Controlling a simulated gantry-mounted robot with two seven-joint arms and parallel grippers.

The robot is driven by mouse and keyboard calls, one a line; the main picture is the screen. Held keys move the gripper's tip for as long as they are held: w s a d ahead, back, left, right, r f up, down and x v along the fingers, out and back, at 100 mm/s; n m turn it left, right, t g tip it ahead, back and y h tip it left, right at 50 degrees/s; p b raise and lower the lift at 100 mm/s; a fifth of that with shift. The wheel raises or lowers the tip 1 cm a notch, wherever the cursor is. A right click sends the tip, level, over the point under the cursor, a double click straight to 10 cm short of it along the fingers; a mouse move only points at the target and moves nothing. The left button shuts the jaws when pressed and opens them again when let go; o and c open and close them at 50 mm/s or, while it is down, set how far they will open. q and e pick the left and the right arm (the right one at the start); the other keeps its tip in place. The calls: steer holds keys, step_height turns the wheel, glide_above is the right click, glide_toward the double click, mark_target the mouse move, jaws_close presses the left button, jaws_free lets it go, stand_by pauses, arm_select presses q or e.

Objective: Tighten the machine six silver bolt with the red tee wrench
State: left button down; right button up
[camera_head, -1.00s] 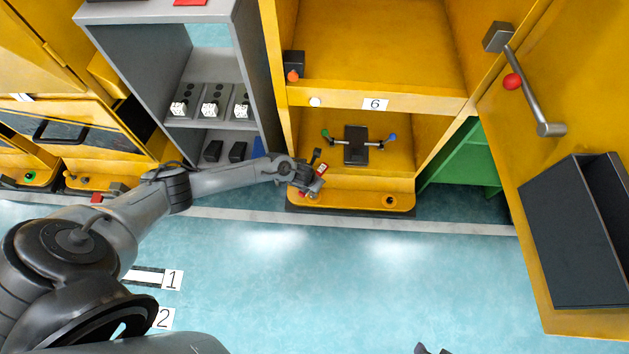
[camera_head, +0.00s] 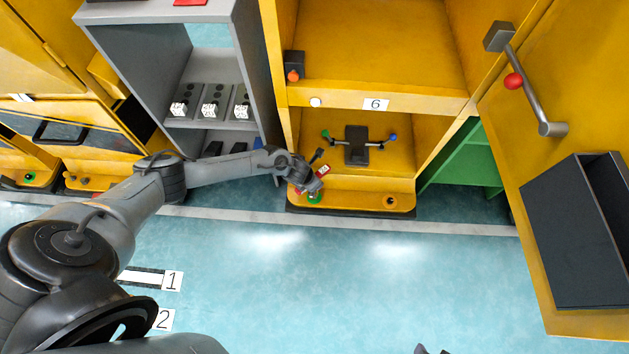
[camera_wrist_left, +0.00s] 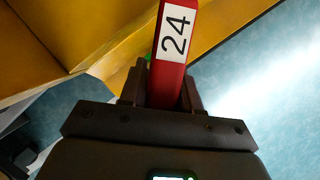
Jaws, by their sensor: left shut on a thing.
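The red tee wrench (camera_wrist_left: 177,42) carries a white label reading 24 and sits between the fingers of my left gripper (camera_wrist_left: 162,88) in the left wrist view. In the head view my left gripper (camera_head: 310,184) is low at the front left of machine six, over its yellow base ledge. A red and white bit of the wrench (camera_head: 323,170) shows beside the fingers; its far end is hidden. I cannot make out the silver bolt for certain. A small pale round piece (camera_head: 315,102) is on the machine's crossbar. A dark tip at the bottom edge (camera_head: 425,350) may be my right gripper.
Machine six (camera_head: 450,101) has a two-armed dark mechanism (camera_head: 356,150) in its lower bay. A green button (camera_head: 315,198) lies just below my left gripper. The open door with its lever (camera_head: 528,98) and dark box (camera_head: 575,235) stands at right. The floor in front is clear.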

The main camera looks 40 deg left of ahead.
arm_select(q)
steer(key=shift+w+d+r+p, duration=0.1)
steer(key=shift+w+r+p, duration=0.05)
steer(key=shift+r+p, duration=0.3)
step_height(320, 180, up, 4)
steer(key=p, duration=0.3)
steer(key=shift+r+p, duration=0.2)
steer(key=shift+p, duration=0.1)
steer(key=shift+d, duration=0.1)
